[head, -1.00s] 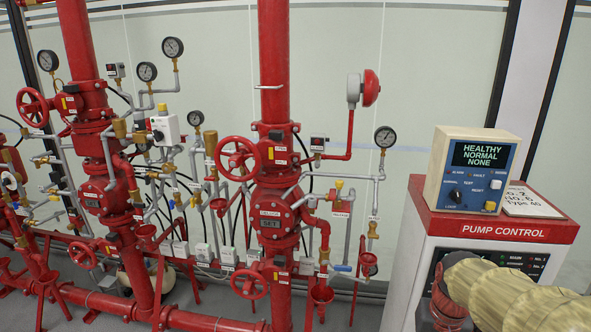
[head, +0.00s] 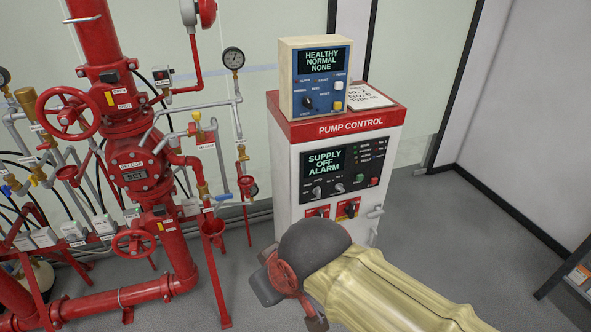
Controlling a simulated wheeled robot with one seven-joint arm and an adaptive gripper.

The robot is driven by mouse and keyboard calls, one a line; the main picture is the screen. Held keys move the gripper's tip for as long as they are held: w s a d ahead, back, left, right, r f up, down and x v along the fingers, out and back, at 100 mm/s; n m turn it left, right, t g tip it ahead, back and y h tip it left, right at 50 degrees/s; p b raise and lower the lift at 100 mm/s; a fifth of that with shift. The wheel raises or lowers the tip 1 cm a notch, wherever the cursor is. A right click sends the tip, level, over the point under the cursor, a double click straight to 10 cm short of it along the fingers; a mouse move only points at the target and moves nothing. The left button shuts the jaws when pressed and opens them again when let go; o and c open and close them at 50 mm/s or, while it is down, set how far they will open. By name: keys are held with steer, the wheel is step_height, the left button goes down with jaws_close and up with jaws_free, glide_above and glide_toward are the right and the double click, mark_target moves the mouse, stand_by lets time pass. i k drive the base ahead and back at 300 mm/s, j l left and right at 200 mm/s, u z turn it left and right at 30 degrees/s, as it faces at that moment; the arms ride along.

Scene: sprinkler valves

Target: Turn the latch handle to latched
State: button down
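The white pump control cabinet (head: 290,180) with a red top stands in the middle of the head view. Small pale handle-like fittings (head: 375,212) stick out at its right front edge; I cannot tell for sure which is the latch handle or how it is set. Two dark rotary switches on red plates, one of them here (head: 350,209), sit low on its front. My gripper (head: 275,282), dark grey with red parts, is in front of the cabinet's lower part, at the end of my cream-sleeved arm. Its fingers are not clear. It appears apart from the fittings, and it hides part of the cabinet's lower front.
A control box (head: 316,78) reading "HEALTHY NORMAL NONE" and a white label card (head: 368,96) are on the cabinet. The cabinet's panel screen (head: 324,161) reads "SUPPLY OFF ALARM". Red pipes and valves (head: 132,172) fill the left. Grey floor (head: 440,225) is open to the right.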

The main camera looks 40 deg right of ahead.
mark_target(379, 212)
steer(key=z, duration=1.9)
